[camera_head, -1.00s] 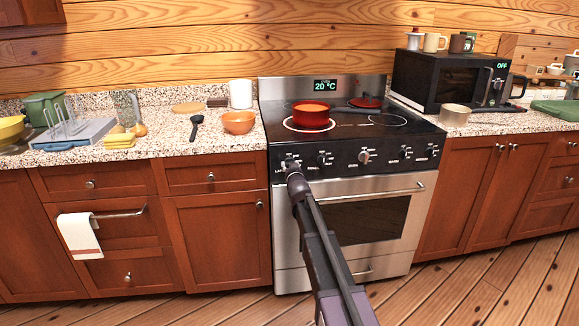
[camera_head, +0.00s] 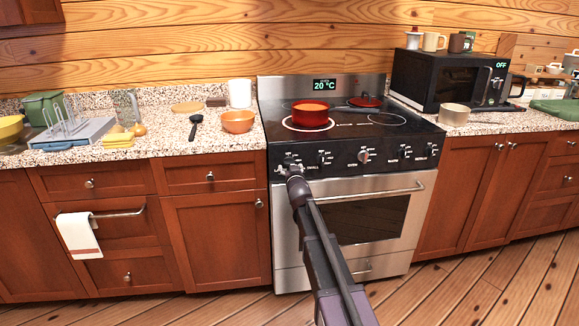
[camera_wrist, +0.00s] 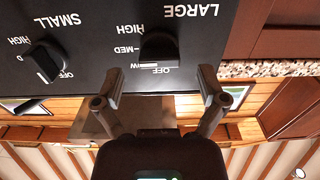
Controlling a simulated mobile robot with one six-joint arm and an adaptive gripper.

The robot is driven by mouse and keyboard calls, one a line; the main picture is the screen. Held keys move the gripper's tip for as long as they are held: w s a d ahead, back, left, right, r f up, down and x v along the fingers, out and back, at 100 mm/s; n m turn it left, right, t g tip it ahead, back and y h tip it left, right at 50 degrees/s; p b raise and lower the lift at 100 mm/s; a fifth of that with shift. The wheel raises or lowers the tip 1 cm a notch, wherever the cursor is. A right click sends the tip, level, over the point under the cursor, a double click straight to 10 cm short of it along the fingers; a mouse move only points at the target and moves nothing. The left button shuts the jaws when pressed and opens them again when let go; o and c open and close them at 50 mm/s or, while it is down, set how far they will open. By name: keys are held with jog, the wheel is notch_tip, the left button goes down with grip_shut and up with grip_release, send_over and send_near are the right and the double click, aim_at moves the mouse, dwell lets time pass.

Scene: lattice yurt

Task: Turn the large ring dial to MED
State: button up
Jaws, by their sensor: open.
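The large ring dial is the black knob (camera_wrist: 158,48) under the upside-down LARGE label in the wrist view. HIGH and MED are readable beside it; part of LOW and OFF also show. A short white line shows on the knob's edge by the LOW and OFF lettering; its exact setting is hard to tell. My gripper (camera_wrist: 161,88) is open, its fingertips on either side below the knob in the picture, with no visible contact. In the head view my gripper (camera_head: 293,171) is at the far left of the stove's control panel (camera_head: 340,158) and partly hides the dial.
The small ring dial (camera_wrist: 43,62) is beside it in the wrist view. A red pot (camera_head: 311,116) stands on a front-left burner ring of the stove. The oven handle (camera_head: 370,192) juts out below the panel. An orange bowl (camera_head: 238,122) is on the left counter.

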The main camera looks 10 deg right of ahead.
jog(key=s, duration=0.9)
jog(key=shift+s, duration=0.25)
jog(key=s+d+f+m+g+h, duration=0.1)
jog(key=s+d+f+g, duration=0.1)
jog(key=s+f+g, duration=1.05)
jog(key=s+a+f+n+g+y, duration=0.1)
jog(key=s+f+g, duration=0.2)
jog(key=s, duration=0.8)
jog(key=s+a+f+g, duration=0.1)
jog(key=s+f+g, duration=0.2)
jog(key=s, duration=0.7)
notch_tip(320, 180, up, 26)
jog(key=p, duration=2.6)
jog(key=shift+a+r, duration=0.15)
jog(key=shift+r, duration=0.05)
